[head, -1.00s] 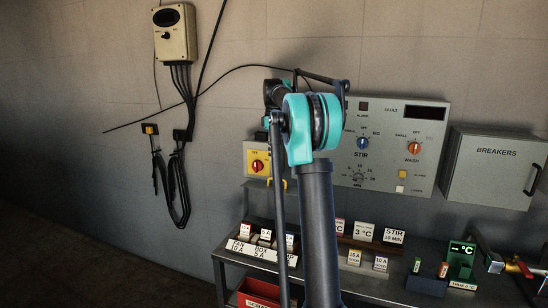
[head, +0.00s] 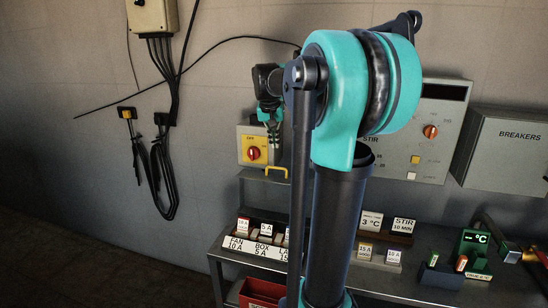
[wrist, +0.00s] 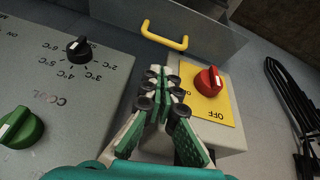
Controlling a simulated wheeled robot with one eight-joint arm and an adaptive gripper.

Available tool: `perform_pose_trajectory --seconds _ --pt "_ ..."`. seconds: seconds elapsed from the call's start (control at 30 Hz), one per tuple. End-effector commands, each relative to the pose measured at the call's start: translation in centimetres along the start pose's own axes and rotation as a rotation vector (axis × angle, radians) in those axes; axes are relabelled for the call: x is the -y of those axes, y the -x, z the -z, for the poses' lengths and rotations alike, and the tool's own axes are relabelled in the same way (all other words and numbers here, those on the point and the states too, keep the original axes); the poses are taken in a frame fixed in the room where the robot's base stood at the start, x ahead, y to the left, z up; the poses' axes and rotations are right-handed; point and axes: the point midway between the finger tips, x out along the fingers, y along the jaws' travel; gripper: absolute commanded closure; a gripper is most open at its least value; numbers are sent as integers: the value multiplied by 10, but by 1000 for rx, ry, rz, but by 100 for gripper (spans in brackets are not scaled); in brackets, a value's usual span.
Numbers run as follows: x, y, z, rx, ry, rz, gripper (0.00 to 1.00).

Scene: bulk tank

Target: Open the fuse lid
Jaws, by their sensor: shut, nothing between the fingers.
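The grey fuse lid (wrist: 205,30) with a yellow handle (wrist: 165,36) fills the top of the wrist view. I take it to be the grey cover below the yellow switch plate in the head view, where its yellow handle (head: 277,171) shows. In the wrist view my gripper (wrist: 164,76) is shut and empty. Its tips appear just below the handle, beside the yellow plate; I see no contact. In the head view my gripper (head: 271,122) points down above the switch plate, partly dark against the wall.
A red rotary switch (wrist: 209,80) on its yellow plate stands close right of the fingers. A grey panel (wrist: 60,110) with black and green knobs lies left. Below, a bench carries labelled fuse racks (head: 255,246). Black cables (head: 160,165) hang on the left wall.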

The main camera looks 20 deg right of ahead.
Motion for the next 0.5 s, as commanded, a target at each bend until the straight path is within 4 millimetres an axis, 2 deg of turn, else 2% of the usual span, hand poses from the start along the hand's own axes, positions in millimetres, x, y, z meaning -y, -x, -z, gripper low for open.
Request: perform_pose_trajectory --seconds 0.1,0.27,0.5 --pt "-5 0 -12 -25 -104 -1 100" --pt "-7 -6 -15 -34 -150 0 100" --pt "-7 -41 -13 -34 -151 -1 100"
